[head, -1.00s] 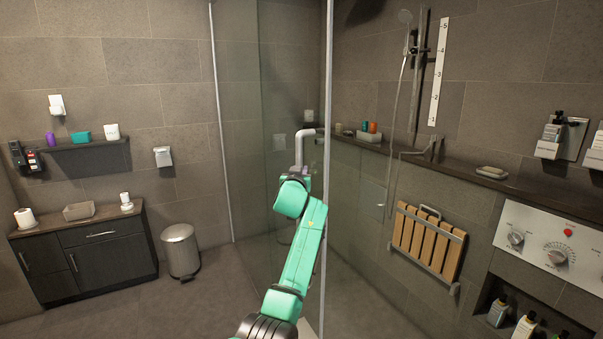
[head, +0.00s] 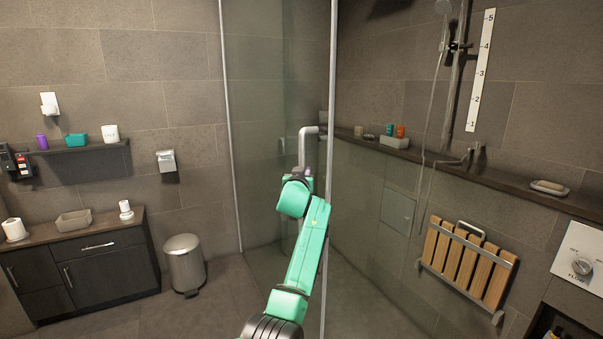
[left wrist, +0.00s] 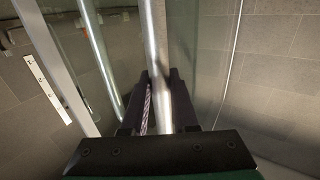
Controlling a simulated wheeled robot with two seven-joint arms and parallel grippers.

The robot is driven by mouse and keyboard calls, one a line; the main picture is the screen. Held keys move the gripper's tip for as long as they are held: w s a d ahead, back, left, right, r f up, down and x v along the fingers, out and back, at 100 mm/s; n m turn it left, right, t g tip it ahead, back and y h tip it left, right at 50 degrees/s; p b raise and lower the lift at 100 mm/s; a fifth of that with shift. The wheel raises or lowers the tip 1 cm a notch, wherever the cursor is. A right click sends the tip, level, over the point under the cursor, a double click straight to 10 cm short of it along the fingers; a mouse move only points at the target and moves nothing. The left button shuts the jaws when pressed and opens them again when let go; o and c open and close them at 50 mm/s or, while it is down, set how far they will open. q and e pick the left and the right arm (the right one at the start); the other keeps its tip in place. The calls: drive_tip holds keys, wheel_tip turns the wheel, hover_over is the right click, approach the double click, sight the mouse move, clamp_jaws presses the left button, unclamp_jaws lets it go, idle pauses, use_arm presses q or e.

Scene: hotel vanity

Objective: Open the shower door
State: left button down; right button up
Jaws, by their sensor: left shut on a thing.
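The glass shower door (head: 270,90) stands upright in the middle of the head view, with a metal edge strip along its right side. Its grey bar handle (head: 302,148) bends out near that edge. My left gripper (head: 302,178) is at the handle below its top bend, and its fingers are mostly hidden by my green wrist. In the left wrist view the dark fingers (left wrist: 160,105) are shut around the shiny handle bar (left wrist: 154,45), with the glass alongside. I cannot tell how far the door stands open. My right gripper is not in view.
A pedal bin (head: 184,264) and a dark cabinet (head: 92,265) stand at left. A folding wooden seat (head: 466,265) and a ledge (head: 440,158) are on the right wall. Floor between bin and door is clear.

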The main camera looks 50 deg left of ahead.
use_arm(q)
drive_tip(key=shift+s+d+r, duration=0.1)
drive_tip(key=shift+d+r, duration=0.05)
drive_tip(key=c, duration=0.7)
unclamp_jaws()
drive_tip(key=shift+r, duration=0.15)
drive_tip(key=shift+s+d, duration=0.1)
drive_tip(key=b+v, duration=0.3)
drive_tip(key=v, duration=1.1)
drive_tip(key=shift+s, duration=0.2)
